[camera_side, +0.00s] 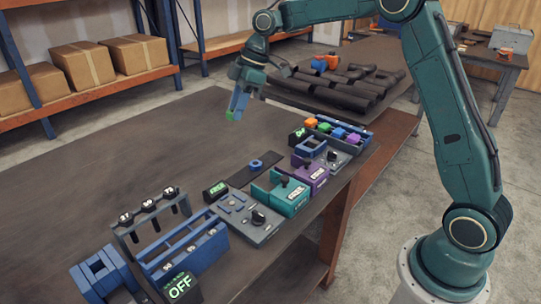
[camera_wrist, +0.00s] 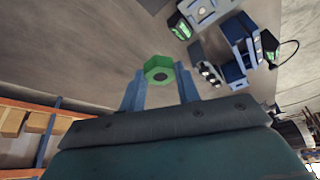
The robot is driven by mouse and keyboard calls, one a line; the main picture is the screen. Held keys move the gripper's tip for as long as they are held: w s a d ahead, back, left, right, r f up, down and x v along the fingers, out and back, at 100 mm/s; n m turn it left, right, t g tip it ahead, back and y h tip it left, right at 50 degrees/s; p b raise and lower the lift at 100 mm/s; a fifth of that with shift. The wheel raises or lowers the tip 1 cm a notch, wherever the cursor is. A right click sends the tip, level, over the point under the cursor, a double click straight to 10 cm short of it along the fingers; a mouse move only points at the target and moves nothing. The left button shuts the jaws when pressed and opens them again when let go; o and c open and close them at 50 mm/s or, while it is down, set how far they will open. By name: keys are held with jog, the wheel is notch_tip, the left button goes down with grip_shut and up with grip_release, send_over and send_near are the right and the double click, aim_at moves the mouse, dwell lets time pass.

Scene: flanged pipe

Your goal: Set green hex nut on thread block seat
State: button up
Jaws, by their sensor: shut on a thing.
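My gripper (camera_side: 238,104) is raised above the left-hand part of the table, pointing down and slightly tilted. It is shut on the green hex nut (camera_side: 230,115), which shows at the fingertips. In the wrist view the nut (camera_wrist: 159,69) is between the tips of my two blue fingers, with its dark hole facing the camera. The nut is well clear of the fixtures. I cannot tell for certain which fixture is the thread block seat; a small blue ring-shaped piece (camera_side: 256,164) sits on a dark strip near the middle of the row.
A row of fixtures lines the table's front edge: a blue rack (camera_side: 183,246), a grey panel with a knob (camera_side: 242,213), a teal block (camera_side: 282,196) and a purple block (camera_side: 312,176). An OFF display (camera_side: 181,288) stands at the near end. The table's left side is bare.

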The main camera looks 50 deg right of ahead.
aim_at(230, 112)
jog(key=shift+r, duration=0.15)
jog(key=shift+r, duration=1.4)
jog(key=shift+f, duration=0.1)
jog(key=shift+a+f+n, duration=0.25)
jog(key=shift+f+n, duration=0.05)
jog(key=shift+f, duration=0.15)
jog(key=s+a+f+n+g, duration=0.1)
jog(key=a+f+n, duration=0.1)
jog(key=f, duration=0.3)
jog(key=s+a+f+n+g, duration=0.2)
jog(key=a+f+n, duration=0.1)
jog(key=f+n, duration=0.2)
jog(key=s+a+f+n+g, duration=0.1)
jog(key=s+a+f+n, duration=0.1)
jog(key=f, duration=0.3)
jog(key=shift+s+a+f+n, duration=0.15)
jog(key=shift+s+a+n, duration=0.05)
jog(key=shift+a+n, duration=0.6)
jog(key=shift+s+a+f+n+g, duration=0.2)
jog(key=shift+s+f+n+g, duration=0.15)
jog(key=shift+f, duration=0.2)
jog(key=shift+f, duration=0.2)
jog(key=shift+f, duration=0.95)
